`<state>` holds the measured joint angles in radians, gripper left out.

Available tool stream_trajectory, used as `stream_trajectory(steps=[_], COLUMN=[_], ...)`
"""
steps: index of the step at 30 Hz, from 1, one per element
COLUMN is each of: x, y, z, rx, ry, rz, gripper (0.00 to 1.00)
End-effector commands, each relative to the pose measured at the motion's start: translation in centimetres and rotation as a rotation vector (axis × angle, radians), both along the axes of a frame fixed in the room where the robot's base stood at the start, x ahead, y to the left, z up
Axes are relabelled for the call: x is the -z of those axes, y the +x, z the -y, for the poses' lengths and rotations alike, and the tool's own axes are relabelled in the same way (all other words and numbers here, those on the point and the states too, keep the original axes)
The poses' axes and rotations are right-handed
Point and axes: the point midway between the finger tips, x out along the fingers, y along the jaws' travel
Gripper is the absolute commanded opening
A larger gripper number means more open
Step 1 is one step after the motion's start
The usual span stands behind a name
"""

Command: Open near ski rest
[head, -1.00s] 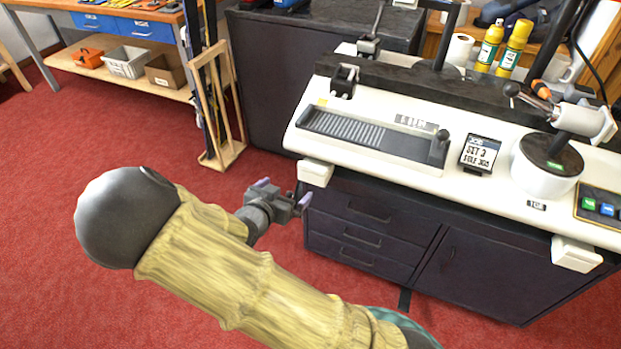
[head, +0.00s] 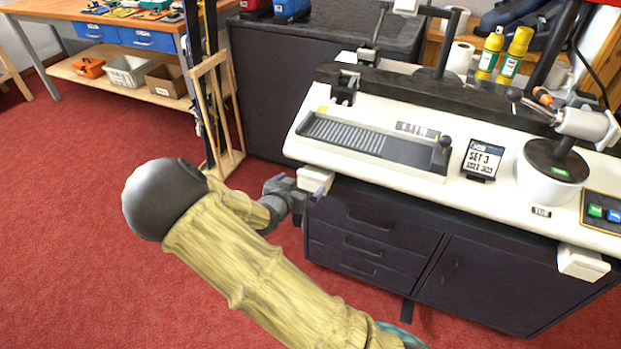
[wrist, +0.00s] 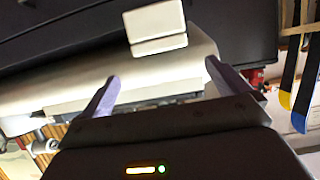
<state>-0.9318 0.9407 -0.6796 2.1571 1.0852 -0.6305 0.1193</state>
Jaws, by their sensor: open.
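A white block-shaped ski rest (head: 315,181) sits at the left front corner of the white bench top (head: 400,180); it also shows in the wrist view (wrist: 156,30). A second white rest (head: 583,262) is at the right front. I cannot tell by name which is the near one; the left one is closer to my gripper. My gripper (head: 296,187) is open and empty, just in front of and slightly below the left rest in the head view. In the wrist view its purple fingers (wrist: 162,72) point toward the bench edge, with the rest beyond them.
The dark cabinet (head: 365,235) with drawers stands under the bench. A wooden ski rack (head: 228,120) with skis stands to the left. Job card (head: 482,159), clamp post (head: 550,170) and bottles (head: 512,55) are on or behind the bench. Red carpet (head: 70,200) is clear at left.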

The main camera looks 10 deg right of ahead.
Motion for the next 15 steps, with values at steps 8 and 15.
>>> stream_trajectory(steps=[8, 15], x=[2.1, 3.1], y=[3.8, 5.9], z=[2.8, 4.3], rx=[0.002, 0.001], ry=[0.000, 0.001], rz=[0.000, 0.001], gripper=[1.00, 1.00])
